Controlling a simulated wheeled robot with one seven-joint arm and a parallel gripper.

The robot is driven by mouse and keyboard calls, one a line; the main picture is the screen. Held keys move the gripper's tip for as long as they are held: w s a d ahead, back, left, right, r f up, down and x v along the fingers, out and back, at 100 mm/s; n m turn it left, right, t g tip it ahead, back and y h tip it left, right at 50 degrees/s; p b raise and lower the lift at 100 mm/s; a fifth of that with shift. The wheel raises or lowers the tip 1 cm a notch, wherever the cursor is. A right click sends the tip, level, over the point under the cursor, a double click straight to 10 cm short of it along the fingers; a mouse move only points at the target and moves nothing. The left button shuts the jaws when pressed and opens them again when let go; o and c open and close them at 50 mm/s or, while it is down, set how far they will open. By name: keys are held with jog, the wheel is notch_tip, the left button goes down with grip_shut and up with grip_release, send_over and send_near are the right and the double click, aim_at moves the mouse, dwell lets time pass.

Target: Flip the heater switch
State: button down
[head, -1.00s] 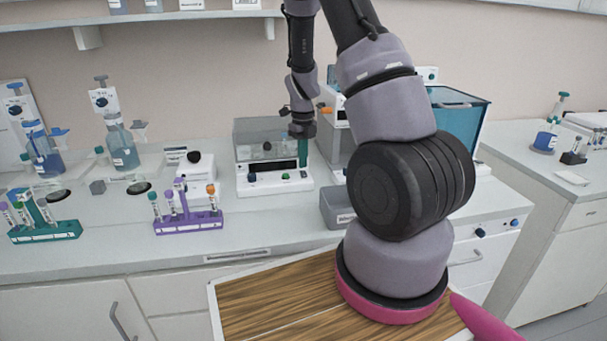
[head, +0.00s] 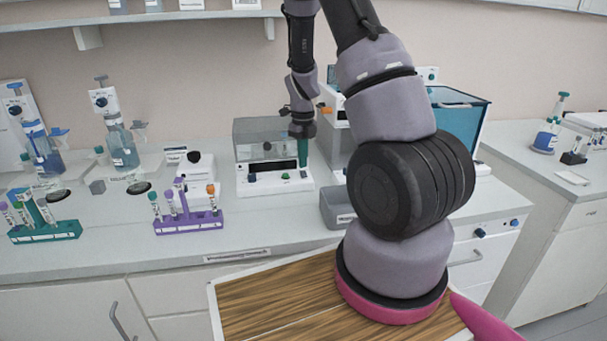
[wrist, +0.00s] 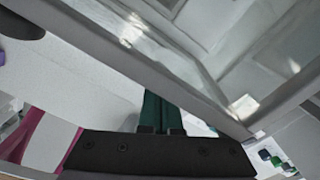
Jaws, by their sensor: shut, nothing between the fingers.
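A white benchtop unit with a clear, grey-tinted cover (head: 262,132) stands against the wall, with a dark display and small coloured knobs on its front panel (head: 262,187). It appears to be the heater, but no label is readable. A dark blue knob (head: 252,178) and a green one (head: 285,176) show on the panel; I cannot tell which is the switch. My gripper (head: 303,162) points down at the panel's right end, its green fingers shut and empty. The fingers also show in the wrist view (wrist: 162,112), beside the clear cover (wrist: 200,60). Contact cannot be told.
A purple tube rack (head: 190,226) and a green tube rack (head: 48,234) stand at left. A grey bin (head: 338,208) sits at the front right of the unit. A blue-tinted box (head: 462,120) stands behind my arm. The bench front between the racks and bin is clear.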

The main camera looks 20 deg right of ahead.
aim_at(303, 172)
jog(key=shift+f, duration=0.85)
dwell(0.7)
jog(key=shift+r, duration=3.5)
